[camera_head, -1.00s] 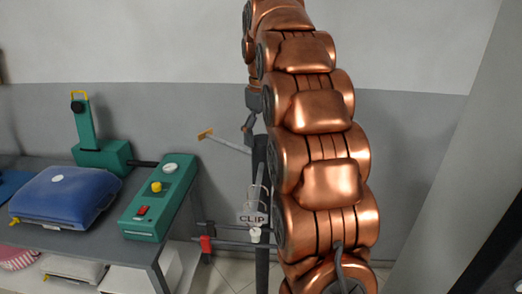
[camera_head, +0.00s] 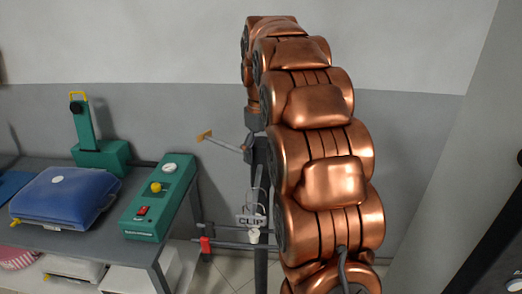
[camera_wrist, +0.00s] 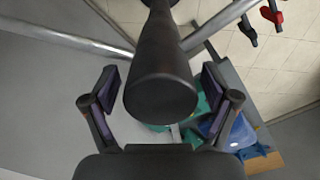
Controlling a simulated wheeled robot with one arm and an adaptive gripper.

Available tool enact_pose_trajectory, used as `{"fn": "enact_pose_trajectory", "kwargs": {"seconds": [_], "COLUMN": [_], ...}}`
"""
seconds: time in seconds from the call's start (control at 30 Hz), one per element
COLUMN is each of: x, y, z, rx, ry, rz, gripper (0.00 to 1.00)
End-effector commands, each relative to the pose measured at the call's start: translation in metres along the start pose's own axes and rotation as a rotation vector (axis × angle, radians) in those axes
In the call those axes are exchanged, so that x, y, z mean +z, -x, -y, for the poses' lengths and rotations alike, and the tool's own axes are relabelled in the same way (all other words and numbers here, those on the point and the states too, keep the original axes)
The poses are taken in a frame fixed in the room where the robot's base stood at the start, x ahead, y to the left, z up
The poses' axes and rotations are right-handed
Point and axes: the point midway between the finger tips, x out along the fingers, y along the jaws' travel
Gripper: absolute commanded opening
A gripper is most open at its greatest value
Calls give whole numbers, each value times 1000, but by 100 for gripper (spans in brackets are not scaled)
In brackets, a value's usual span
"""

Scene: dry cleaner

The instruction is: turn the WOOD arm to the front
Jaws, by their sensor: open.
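A dark upright post (camera_head: 261,200) stands behind my arm and carries several rods. One grey rod (camera_head: 226,144) points left and ends in a wood-coloured block (camera_head: 204,135); no WOOD label is readable. A lower rod carries a tag reading CLIP (camera_head: 251,220) and a red clip (camera_head: 205,244). My gripper (camera_head: 254,128) is at the top of the post, partly hidden by my arm. In the wrist view my gripper (camera_wrist: 162,98) is open, with its fingers on either side of the round dark post top (camera_wrist: 162,100), apart from it. Metal rods spread out below.
A grey table (camera_head: 80,250) at the left bears a blue case (camera_head: 68,194), a green control box (camera_head: 155,208) and a green upright device (camera_head: 98,150). A grey wall is behind the post. A dark object (camera_head: 495,245) is at the right edge.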

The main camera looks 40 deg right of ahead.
Motion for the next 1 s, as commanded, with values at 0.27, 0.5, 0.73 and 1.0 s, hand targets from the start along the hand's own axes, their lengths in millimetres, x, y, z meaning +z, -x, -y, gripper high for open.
{"fn": "enact_pose_trajectory", "kwargs": {"seconds": [0.27,0.5,0.73,1.0], "x": [0,0,0,1], "y": [0,0,0,0], "z": [0,0,0,1], "rx": [0,0,0,1], "ry": [0,0,0,-2], "rz": [0,0,0,0], "gripper": [59,34,10,0]}}
